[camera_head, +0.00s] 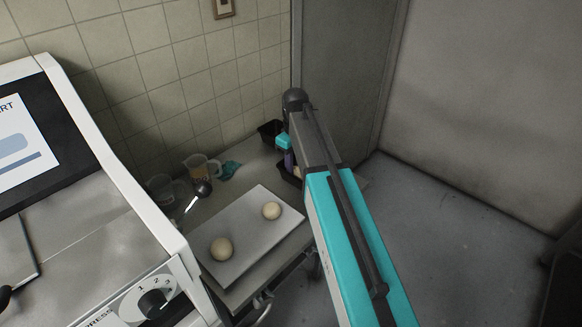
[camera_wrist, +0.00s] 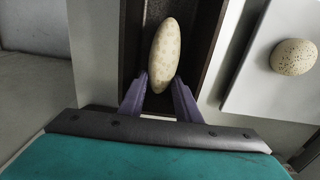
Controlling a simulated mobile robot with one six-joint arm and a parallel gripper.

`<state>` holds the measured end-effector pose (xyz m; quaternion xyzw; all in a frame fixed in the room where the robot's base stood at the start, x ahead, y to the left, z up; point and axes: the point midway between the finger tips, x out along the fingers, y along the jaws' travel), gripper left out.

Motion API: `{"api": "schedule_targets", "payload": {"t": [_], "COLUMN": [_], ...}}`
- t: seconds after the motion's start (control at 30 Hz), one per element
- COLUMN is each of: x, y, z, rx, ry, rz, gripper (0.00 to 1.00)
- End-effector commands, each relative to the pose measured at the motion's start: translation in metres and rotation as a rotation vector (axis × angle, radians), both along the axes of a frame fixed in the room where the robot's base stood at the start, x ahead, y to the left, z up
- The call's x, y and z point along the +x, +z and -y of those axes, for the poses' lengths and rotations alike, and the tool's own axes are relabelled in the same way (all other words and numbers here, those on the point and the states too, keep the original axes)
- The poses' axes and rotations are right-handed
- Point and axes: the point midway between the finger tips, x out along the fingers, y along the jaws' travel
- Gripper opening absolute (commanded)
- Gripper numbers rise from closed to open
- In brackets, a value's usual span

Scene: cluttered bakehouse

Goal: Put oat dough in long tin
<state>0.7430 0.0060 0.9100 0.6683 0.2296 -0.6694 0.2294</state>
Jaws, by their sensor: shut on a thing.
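The oat dough (camera_wrist: 165,50) is a pale, speckled, elongated piece in the wrist view. My gripper (camera_wrist: 160,88) has its two purple fingers shut on the near end of it. The dough lies lengthwise between the walls of a long dark tin (camera_wrist: 215,60). I cannot tell whether it touches the tin's floor. In the head view my gripper (camera_head: 289,160) is at the dark tin (camera_head: 288,177) on the bench, with a bit of pale dough (camera_head: 297,171) showing. My arm hides most of that tin.
A pale board (camera_head: 250,235) with two round dough balls (camera_head: 222,249) lies left of the tin; one ball (camera_wrist: 293,57) shows in the wrist view. Another dark tin (camera_head: 268,132), a jug (camera_head: 203,168), a blue cloth (camera_head: 229,170) and a white machine (camera_head: 150,230) crowd the bench area.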

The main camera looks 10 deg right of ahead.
Motion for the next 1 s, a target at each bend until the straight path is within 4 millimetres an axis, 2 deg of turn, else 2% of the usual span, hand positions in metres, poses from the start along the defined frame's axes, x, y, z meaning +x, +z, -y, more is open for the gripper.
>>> {"api": "schedule_targets", "payload": {"t": [0.5, 0.53, 0.57, 1.0], "x": [0.0000, 0.0000, 0.0000, 0.0003], "y": [-0.0087, -0.0086, -0.0084, -0.0049], "z": [0.0006, 0.0007, 0.0007, 0.0010], "rx": [0.000, 0.001, 0.001, 0.000], "ry": [-0.001, -0.001, -0.001, -0.001], "rz": [0.000, 0.001, 0.001, 0.001], "gripper": [0.17, 0.33, 0.38, 0.38]}}
